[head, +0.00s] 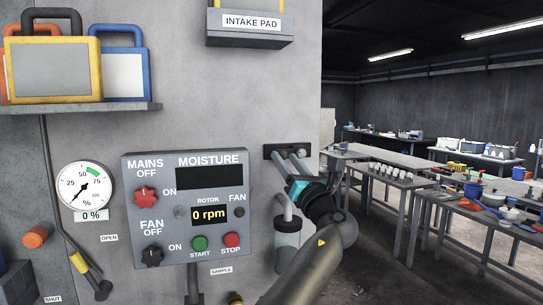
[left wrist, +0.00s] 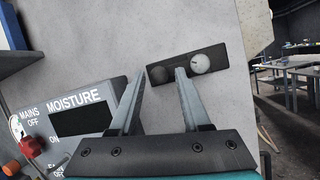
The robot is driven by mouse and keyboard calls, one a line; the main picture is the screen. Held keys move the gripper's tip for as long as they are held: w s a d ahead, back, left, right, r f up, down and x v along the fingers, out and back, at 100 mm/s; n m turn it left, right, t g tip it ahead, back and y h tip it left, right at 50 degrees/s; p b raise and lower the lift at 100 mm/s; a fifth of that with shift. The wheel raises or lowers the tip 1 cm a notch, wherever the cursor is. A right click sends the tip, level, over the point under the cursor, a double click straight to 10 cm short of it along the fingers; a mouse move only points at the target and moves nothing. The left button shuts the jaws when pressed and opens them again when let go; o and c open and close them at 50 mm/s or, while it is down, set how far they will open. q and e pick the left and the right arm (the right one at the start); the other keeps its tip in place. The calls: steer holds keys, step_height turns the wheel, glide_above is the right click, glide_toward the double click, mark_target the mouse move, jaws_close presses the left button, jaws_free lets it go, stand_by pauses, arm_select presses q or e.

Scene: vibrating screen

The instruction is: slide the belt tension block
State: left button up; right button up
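A dark rectangular plate (left wrist: 187,70) is fixed on the grey wall panel, with a pale round knob (left wrist: 199,63) at its right end and a dark round part at its left end. I cannot tell for sure whether this is the belt tension block. The plate also shows in the head view (head: 270,151), with the knob (head: 301,153) at its right. My left gripper (head: 284,154) is in front of the plate. In the left wrist view its fingers (left wrist: 158,78) are spread with nothing between them; the right fingertip overlaps the plate just left of the knob. My right gripper is not in view.
A control box (head: 188,206) with red and black knobs stands left of my gripper. A grey cylinder (head: 287,240) is below it. A dial gauge (head: 84,185) and a shelf of cases (head: 80,107) are at left. Benches (head: 400,178) stand at right.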

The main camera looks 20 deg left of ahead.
arm_select(q)
steer(key=shift+o, duration=0.7)
steer(key=p+v, duration=0.1)
steer(key=v, duration=0.5)
steer(key=shift+p, duration=0.3)
